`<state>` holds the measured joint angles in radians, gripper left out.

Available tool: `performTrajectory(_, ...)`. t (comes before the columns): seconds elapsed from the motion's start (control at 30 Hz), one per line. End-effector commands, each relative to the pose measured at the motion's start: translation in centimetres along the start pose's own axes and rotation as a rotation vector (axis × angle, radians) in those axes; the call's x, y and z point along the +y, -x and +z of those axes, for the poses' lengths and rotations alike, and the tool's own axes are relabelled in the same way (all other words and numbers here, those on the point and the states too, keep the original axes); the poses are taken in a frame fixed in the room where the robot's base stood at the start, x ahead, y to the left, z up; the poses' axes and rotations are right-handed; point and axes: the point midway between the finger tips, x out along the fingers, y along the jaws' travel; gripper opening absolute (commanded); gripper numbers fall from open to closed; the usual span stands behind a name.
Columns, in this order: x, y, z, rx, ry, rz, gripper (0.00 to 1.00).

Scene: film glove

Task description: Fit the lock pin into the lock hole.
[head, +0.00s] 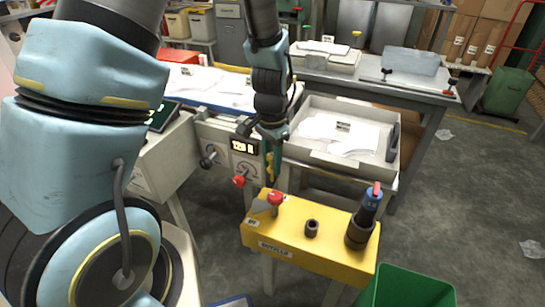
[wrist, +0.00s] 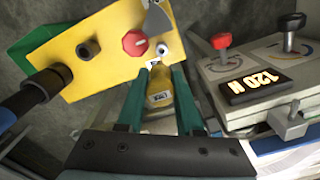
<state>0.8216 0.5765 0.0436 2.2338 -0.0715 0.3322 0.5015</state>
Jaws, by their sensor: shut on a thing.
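My gripper (head: 270,165) has teal fingers, which also show in the wrist view (wrist: 158,85). They are shut on a yellow labelled piece (wrist: 159,92), which looks like the lock pin. The pin points towards the yellow box (head: 310,245), which also shows in the wrist view (wrist: 100,70). A small pale ring with a dark centre (wrist: 162,49), likely the lock hole, is on the box just beyond the pin's tip, beside a red knob (wrist: 135,42) and a grey plate (wrist: 157,20). The pin seems apart from the hole; the exact gap is unclear.
A dark socket (head: 312,228) and a blue-and-black upright tool (head: 366,217) stand on the box. A control panel with a lit "120 N" display (head: 243,146) and red knob (head: 239,181) is close by. A green bin (head: 410,285) stands at the front right.

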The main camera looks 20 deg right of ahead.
Motion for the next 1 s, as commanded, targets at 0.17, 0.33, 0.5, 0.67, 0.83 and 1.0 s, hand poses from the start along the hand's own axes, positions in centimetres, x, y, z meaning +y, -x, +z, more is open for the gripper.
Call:
performTrajectory(0.17, 0.0, -0.1, 0.0, 0.0, -0.007, 0.001, 0.0)
performTrajectory(0.33, 0.0, -0.1, 0.0, 0.0, -0.005, 0.0, 0.0)
performTrajectory(0.5, 0.0, 0.0, 0.0, 0.0, -0.004, 0.001, 0.0)
performTrajectory(0.67, 0.0, -0.6, 0.1, -0.001, -0.003, 0.001, 0.0)
performTrajectory(0.83, 0.0, -1.5, 0.1, 0.0, -0.004, 0.0, 0.0)
performTrajectory(1.0, 0.0, -2.5, 0.0, 0.0, -0.004, 0.0, 0.0)
